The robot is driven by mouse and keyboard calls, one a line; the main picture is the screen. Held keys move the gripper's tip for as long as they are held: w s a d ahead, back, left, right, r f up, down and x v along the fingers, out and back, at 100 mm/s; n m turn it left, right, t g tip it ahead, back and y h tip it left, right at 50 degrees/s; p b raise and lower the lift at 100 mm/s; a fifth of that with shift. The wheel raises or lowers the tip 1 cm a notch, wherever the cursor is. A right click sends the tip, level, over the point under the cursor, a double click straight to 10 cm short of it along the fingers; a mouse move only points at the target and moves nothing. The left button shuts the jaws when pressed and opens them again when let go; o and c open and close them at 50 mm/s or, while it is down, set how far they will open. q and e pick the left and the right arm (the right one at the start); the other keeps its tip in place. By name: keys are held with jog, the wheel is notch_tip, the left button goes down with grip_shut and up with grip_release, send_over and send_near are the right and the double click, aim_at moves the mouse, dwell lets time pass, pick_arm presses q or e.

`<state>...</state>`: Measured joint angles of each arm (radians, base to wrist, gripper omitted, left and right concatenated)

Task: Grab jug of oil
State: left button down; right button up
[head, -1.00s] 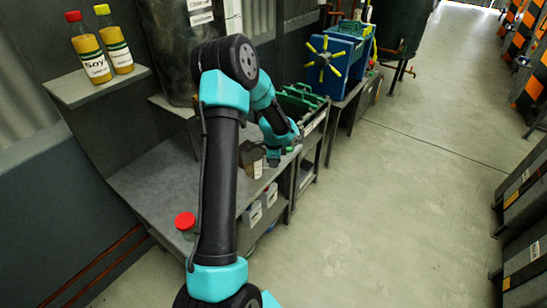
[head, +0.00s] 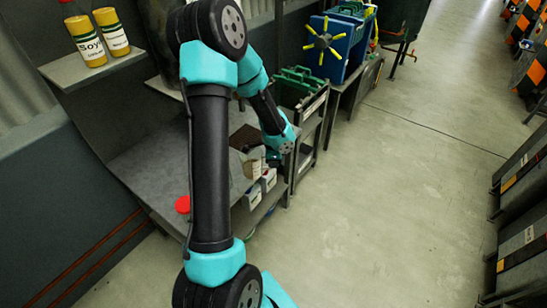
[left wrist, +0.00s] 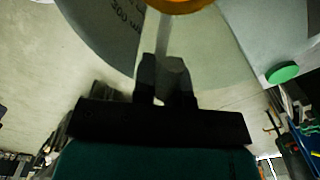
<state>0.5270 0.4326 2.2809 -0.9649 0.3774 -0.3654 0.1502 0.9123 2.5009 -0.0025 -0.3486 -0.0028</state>
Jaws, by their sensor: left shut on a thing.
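My left gripper (left wrist: 168,75) is shut on a pale strip that looks like the jug's handle, in the left wrist view. A large pale curved body with dark printed marks (left wrist: 112,30), which seems to be the jug, fills the upper part there. An orange rounded part (left wrist: 182,4) shows at the top edge. In the head view my left gripper (head: 272,158) is small and partly hidden beside the lower bench. A pale object (head: 254,163) shows just left of it; I cannot tell if it is the jug. My right gripper is not in view.
A blue machine (head: 338,45) stands farther back. The floor (head: 400,190) at right is clear.

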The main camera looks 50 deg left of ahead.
pick_arm(q)
jog(key=shift+s+d, duration=0.25)
jog(key=shift+d, duration=0.05)
dwell(0.6)
